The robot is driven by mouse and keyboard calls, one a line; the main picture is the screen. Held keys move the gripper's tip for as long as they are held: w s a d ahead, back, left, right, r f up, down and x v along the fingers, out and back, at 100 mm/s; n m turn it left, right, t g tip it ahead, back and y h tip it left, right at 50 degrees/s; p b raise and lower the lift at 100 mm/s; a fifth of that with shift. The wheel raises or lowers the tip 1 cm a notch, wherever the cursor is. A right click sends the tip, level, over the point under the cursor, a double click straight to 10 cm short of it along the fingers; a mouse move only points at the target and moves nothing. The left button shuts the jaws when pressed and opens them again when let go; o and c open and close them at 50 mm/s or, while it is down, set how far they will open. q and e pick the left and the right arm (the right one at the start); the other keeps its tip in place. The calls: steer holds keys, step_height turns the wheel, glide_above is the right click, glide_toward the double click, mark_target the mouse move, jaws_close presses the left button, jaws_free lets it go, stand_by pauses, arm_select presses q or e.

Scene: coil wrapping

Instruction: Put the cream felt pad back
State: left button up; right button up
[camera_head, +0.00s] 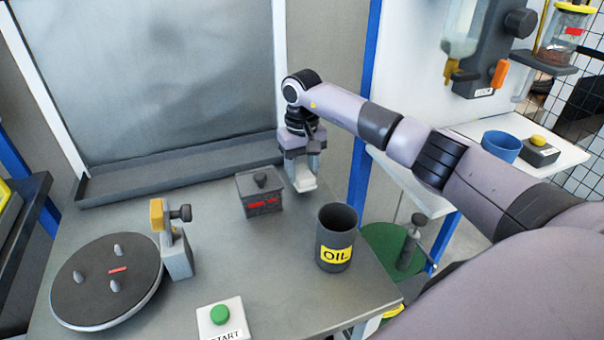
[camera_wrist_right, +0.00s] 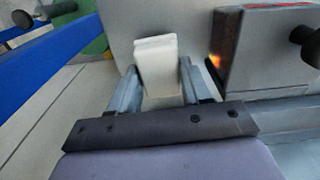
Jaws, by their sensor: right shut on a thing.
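The cream felt pad (camera_head: 304,181) is a small pale block between the fingers of my right gripper (camera_head: 302,170). It also shows in the right wrist view (camera_wrist_right: 157,68), upright between the two fingers. My right gripper is shut on it, at the back right of the grey table (camera_head: 285,265), right of a dark box. I cannot tell whether the pad touches the table. My left gripper is not in view.
The dark grey box (camera_head: 260,196) with a black knob stands close left of my right gripper. An OIL cup (camera_head: 335,238) stands in front of it. A turntable (camera_head: 107,280), a yellow-topped fixture (camera_head: 175,240) and a START button (camera_head: 220,315) are further left and front.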

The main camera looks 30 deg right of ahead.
mark_target(302, 172)
steer(key=shift+f, duration=0.95)
steer(key=shift+f, duration=0.1)
steer(key=o, duration=1.1)
step_height(302, 172, up, 12)
steer(key=shift+r+b, duration=0.1)
steer(key=shift+b, duration=0.55)
steer(key=shift+s+a, duration=0.1)
